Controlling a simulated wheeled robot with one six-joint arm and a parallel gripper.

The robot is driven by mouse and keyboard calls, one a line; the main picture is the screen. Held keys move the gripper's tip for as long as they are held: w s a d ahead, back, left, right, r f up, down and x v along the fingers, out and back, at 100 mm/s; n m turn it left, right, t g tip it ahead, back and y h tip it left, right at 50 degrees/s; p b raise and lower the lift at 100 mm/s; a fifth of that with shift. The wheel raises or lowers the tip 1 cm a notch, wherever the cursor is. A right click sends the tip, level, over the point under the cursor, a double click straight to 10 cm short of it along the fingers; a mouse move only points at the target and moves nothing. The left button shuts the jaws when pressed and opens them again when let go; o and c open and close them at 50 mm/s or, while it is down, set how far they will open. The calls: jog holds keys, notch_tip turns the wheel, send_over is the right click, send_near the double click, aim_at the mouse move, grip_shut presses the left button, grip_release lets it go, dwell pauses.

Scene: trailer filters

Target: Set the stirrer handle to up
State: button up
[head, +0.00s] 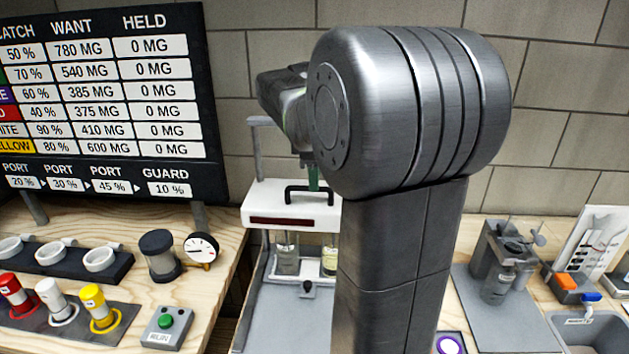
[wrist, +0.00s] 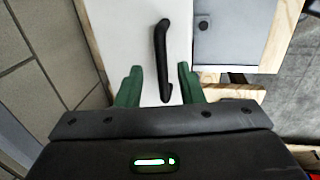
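The stirrer is a white head (head: 262,207) with a dark red strip on its front, set on grey posts. Its black bar handle (head: 300,190) is on the head's top. Stirring vessels (head: 287,258) stand under the head, the right one holding yellowish liquid. In the wrist view the handle (wrist: 161,50) runs lengthwise over the white surface. My gripper (wrist: 159,69) is open, its green fingers on either side of the handle's near part, with gaps on both sides. In the head view one green finger shows just above the handle; my arm hides the rest.
A board of figures (head: 100,100) stands at the left. A round gauge (head: 201,249), a green-button box (head: 166,326) and coloured cylinders (head: 53,300) are on the left bench. A grey device (head: 500,262) and a sink (head: 590,332) are at the right. A block wall is behind.

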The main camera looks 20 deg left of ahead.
jog(key=shift+w+f, duration=0.1)
jog(key=shift+f, duration=0.75)
jog(key=shift+c, duration=0.2)
grip_shut()
notch_tip(320, 180, up, 12)
jog(key=p, duration=1)
jog(key=shift+w, duration=0.1)
